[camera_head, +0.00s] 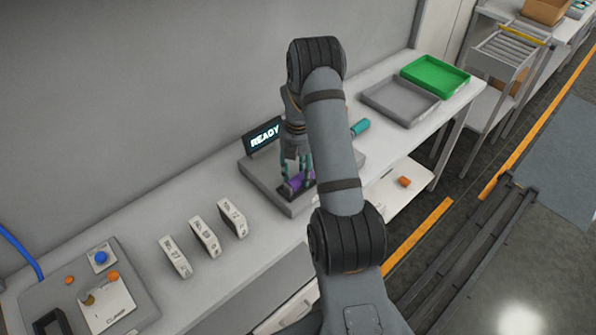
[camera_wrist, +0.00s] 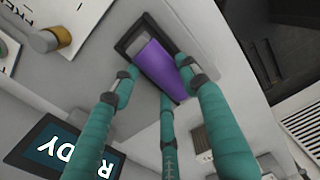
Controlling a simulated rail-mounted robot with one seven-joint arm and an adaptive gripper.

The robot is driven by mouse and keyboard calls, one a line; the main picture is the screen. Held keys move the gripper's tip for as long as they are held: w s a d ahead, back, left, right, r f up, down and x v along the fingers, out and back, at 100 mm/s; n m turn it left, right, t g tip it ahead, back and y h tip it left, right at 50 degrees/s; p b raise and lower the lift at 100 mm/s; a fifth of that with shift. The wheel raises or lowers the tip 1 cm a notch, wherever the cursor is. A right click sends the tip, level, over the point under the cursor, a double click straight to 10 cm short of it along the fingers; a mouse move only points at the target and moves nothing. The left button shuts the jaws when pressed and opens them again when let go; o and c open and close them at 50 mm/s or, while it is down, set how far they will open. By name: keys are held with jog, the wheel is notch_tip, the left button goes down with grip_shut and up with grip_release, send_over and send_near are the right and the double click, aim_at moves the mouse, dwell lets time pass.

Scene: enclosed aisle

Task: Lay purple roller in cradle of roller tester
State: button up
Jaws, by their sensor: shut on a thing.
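The purple roller (camera_head: 298,182) is at the dark cradle (camera_head: 284,196) of the grey roller tester (camera_head: 256,172), whose screen (camera_head: 263,137) reads READY. In the wrist view the purple roller (camera_wrist: 160,70) lies lengthwise within the outline of the dark cradle frame (camera_wrist: 124,46). My gripper (camera_head: 299,174) points down with its teal fingers shut on the roller; the fingers also show in the wrist view (camera_wrist: 165,88). The fingers hide part of the roller. I cannot tell whether it rests fully on the cradle's bottom.
A teal cylinder (camera_head: 360,127) lies behind my arm. A grey tray (camera_head: 401,101) and a green tray (camera_head: 436,76) stand at the bench's far end. Several white labelled blocks (camera_head: 204,237) stand left of the tester. An orange piece (camera_head: 404,182) lies on the lower shelf.

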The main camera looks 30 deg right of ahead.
aim_at(298, 175)
jog(key=shift+f, duration=0.25)
jog(key=o, duration=1.4)
jog(key=shift+r, duration=0.1)
jog(key=shift+r, duration=0.6)
notch_tip(298, 175, up, 11)
jog(key=shift+r+b, duration=0.1)
jog(key=shift+b, duration=0.6)
